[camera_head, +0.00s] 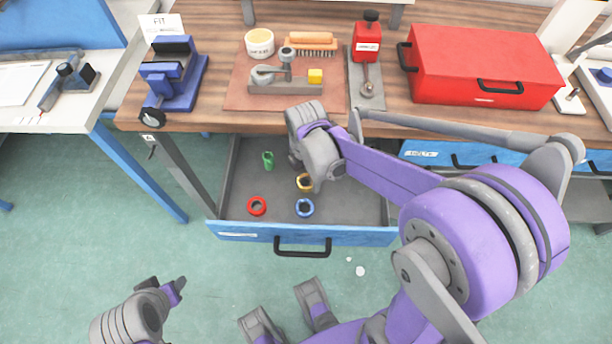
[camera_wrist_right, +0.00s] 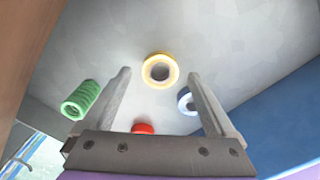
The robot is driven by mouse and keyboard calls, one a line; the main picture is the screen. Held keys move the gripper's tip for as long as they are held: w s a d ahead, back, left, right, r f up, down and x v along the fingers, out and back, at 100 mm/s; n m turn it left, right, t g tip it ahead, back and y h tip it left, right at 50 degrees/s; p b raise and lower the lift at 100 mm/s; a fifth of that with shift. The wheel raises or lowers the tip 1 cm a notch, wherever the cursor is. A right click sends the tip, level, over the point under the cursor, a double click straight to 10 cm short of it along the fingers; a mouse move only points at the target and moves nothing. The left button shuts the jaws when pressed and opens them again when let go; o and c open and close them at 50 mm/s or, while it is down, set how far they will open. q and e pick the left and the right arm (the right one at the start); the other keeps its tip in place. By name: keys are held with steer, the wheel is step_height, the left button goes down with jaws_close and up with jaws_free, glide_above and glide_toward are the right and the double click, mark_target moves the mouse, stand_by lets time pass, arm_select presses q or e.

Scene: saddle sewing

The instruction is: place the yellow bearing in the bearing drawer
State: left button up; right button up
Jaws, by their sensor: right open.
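The yellow bearing (camera_head: 305,182) lies in the open bearing drawer (camera_head: 345,235), toward its middle and partly hidden by my right gripper in the head view. My right gripper (camera_head: 312,178) is over the drawer, pointing down. In the right wrist view, the yellow bearing (camera_wrist_right: 160,71) shows as a ring beyond and between the parted, empty fingertips (camera_wrist_right: 159,76). The frames do not show any finger touching it. My left gripper (camera_head: 163,287) is low at the left, over the floor and away from the drawer; its jaw opening is unclear.
A green (camera_head: 268,160), a red (camera_head: 257,206) and a blue bearing (camera_head: 304,207) share the drawer. The worktop (camera_head: 225,60) above carries a blue vise (camera_head: 172,75), a red toolbox (camera_head: 485,68) and a brown mat with tools. Open floor lies in front.

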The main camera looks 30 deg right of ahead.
mark_target(306, 185)
step_height(306, 185, up, 11)
steer(key=p, duration=0.1)
steer(key=shift+f+p, duration=0.2)
steer(key=shift+p, duration=0.15)
